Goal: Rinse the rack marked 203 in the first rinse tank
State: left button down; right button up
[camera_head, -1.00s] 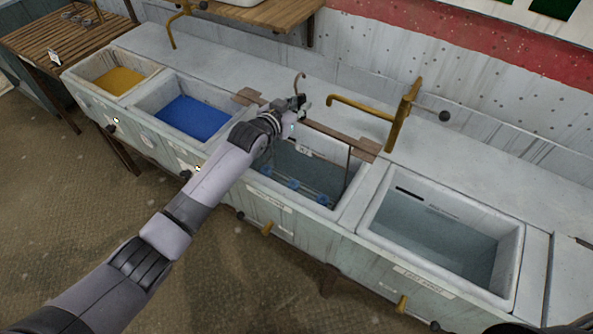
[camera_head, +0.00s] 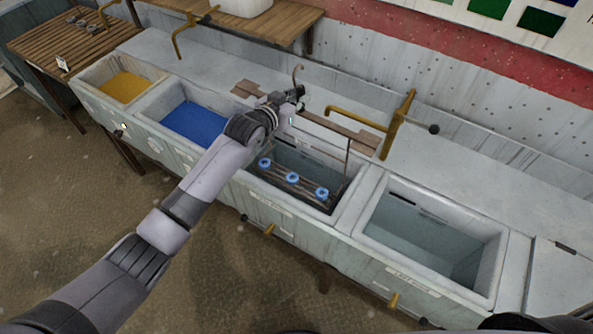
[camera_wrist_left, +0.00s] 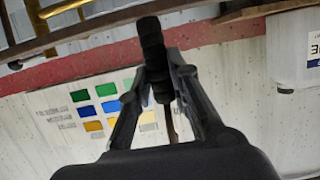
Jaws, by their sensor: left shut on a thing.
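A rack (camera_head: 292,188) with a dark frame and three blue round pieces hangs inside the third tank from the left (camera_head: 342,212). My left gripper (camera_head: 292,97) is shut on the rack's top grip, above the tank's back side. In the left wrist view the fingers (camera_wrist_left: 155,75) close around a dark ribbed grip. No number on the rack is readable. I cannot tell whether its lower part touches water. My right gripper is not in view.
A yellow-filled tank (camera_head: 123,86) and a blue-filled tank (camera_head: 195,122) lie to the left. Another tank with clear water (camera_head: 425,245) lies to the right. A brass tap (camera_head: 395,122) stands behind the tanks. A wooden slatted table (camera_head: 75,40) is at far left.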

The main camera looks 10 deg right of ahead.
aim_at(297, 66)
pick_arm(q)
jog(key=r+p, duration=0.2)
jog(key=r, duration=0.1)
jog(key=r+p, duration=0.2)
jog(key=r, duration=0.1)
jog(key=r+p, duration=0.3)
jog(key=shift+s+a+r, duration=0.25)
jog(key=shift+s+r, duration=0.05)
jog(key=shift+r+b, duration=0.3)
jog(key=shift+r, duration=0.05)
jog(key=shift+s+r, duration=0.1)
jog(key=shift+r, duration=0.55)
jog(key=shift+a, duration=0.1)
